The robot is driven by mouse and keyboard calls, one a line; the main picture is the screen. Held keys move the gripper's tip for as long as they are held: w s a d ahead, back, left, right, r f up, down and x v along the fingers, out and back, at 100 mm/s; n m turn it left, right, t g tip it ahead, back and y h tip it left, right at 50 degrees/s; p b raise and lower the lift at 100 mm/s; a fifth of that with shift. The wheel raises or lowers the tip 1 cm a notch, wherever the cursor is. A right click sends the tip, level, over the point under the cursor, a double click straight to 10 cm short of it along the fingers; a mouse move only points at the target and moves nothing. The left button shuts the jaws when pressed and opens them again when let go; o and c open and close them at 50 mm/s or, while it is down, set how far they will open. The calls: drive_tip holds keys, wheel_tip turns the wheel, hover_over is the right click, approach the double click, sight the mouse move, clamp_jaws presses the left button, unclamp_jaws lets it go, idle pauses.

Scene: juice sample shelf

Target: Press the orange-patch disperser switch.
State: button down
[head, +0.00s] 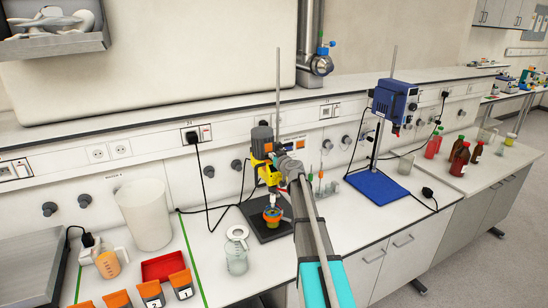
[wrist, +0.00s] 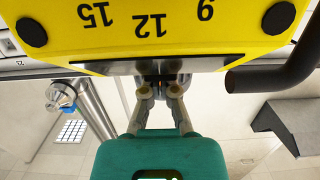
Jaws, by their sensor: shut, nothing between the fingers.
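The yellow disperser (head: 260,171) stands on a black base plate on the bench, with an orange-and-green vessel (head: 271,214) under it. Its yellow body (wrist: 215,35), printed with upside-down numbers, fills the top of the wrist view. My gripper (wrist: 160,90) is shut and empty, its fingertips at the lower edge of that body. Whether they touch cannot be told. The switch itself cannot be clearly made out. In the head view my arm hides part of the disperser's right side.
A blue stirrer (head: 394,101) stands on a blue base to the right. A glass jar (head: 236,252), a white beaker (head: 145,213) and a red tray (head: 164,267) are to the left. Brown bottles (head: 459,160) stand far right. A black cable (head: 207,194) runs behind the disperser.

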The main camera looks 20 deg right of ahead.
sight(267, 144)
drive_tip(key=shift+r, duration=0.1)
drive_tip(key=r+p, duration=0.4)
drive_tip(key=shift+w, duration=0.3)
drive_tip(key=s+r+p, duration=0.3)
drive_tip(key=s, duration=0.6)
drive_tip(key=shift+s+d+r, duration=0.15)
drive_tip(key=shift+s, duration=0.05)
drive_tip(key=s+a+f+n+g+y+b, duration=0.15)
drive_tip(key=s+a+f+g+b, duration=0.35)
drive_tip(key=a+f, duration=0.5)
drive_tip(key=s+a+f+n+g+y+b, duration=0.1)
drive_tip(key=s+a+f+g+y+b, duration=0.4)
drive_tip(key=a+f, duration=0.55)
drive_tip(key=s+a+f+m+g+h+b, duration=0.1)
drive_tip(key=s+a+f+g+h+b, duration=0.1)
drive_tip(key=s+f, duration=0.2)
drive_tip(key=s+a+f+m+g+h+b, duration=0.1)
drive_tip(key=s+f, duration=0.3)
drive_tip(key=s, duration=0.6)
drive_tip(key=s+a+f+m+g+h+b, duration=0.1)
drive_tip(key=s+a+f+g+h+b, duration=0.2)
drive_tip(key=s, duration=0.4)
wheel_tip(267, 144, down, 2)
drive_tip(key=shift+s+a+g+h+b, duration=0.2)
drive_tip(key=shift+s+g+h+b, duration=0.15)
drive_tip(key=shift+h, duration=0.2)
